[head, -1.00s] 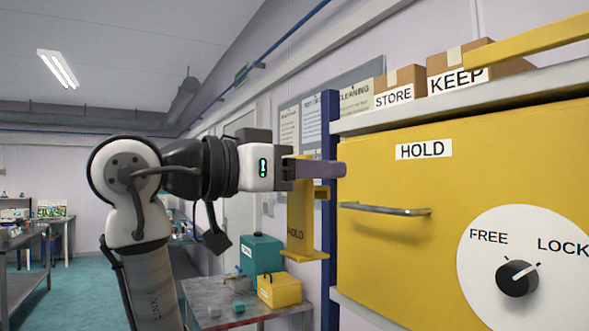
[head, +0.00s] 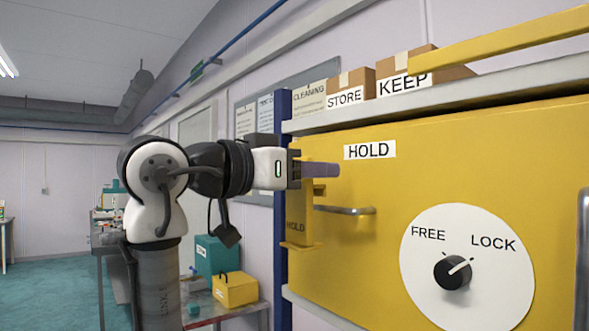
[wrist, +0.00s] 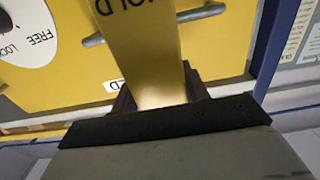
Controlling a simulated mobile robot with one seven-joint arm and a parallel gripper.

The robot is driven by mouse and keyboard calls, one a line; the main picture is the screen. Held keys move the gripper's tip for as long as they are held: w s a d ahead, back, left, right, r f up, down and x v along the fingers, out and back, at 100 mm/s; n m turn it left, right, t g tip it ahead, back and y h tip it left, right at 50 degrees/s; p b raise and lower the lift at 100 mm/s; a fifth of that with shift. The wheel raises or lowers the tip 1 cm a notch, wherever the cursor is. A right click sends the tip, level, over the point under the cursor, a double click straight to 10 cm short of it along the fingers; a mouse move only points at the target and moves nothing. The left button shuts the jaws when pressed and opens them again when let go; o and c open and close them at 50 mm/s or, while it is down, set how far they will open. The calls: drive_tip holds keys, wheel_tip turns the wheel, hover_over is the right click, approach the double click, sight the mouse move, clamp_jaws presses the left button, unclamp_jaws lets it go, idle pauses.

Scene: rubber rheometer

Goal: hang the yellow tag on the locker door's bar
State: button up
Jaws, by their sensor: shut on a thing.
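The yellow tag (head: 297,226), marked HOLD, hangs upright from my gripper (head: 322,170), which is shut on its upper part. In the wrist view the tag (wrist: 145,50) runs away from between the fingers (wrist: 158,95). The locker door (head: 390,185) is yellow with a white HOLD label. Its grey horizontal bar (head: 348,210) is just right of the tag in the head view, lower than my fingers. In the wrist view the bar (wrist: 200,12) passes behind the tag and shows on both sides. I cannot tell whether tag and bar touch.
A white dial with a black knob (head: 452,272), marked FREE and LOCK, is right of the bar. A blue post (head: 282,120) stands at the door's left. A small table below holds a teal container (head: 216,256) and a yellow box (head: 235,289). STORE and KEEP boxes sit above.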

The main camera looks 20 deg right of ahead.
sight(337, 183)
drive_tip(key=shift+w+d+f+b, duration=0.3)
drive_tip(key=shift+d+f, duration=0.2)
drive_tip(key=shift+d, duration=0.15)
drive_tip(key=shift+w+d+f+b, duration=0.15)
drive_tip(key=shift+d+f+b, duration=0.15)
drive_tip(key=shift+d+f, duration=0.25)
drive_tip(key=shift+r, duration=0.15)
drive_tip(key=o, duration=1.3)
drive_tip(key=b+v, duration=0.4)
drive_tip(key=v, duration=0.9)
drive_tip(key=shift+s+a+b, duration=0.15)
drive_tip(key=shift+a+b, duration=0.15)
drive_tip(key=shift+a, duration=0.05)
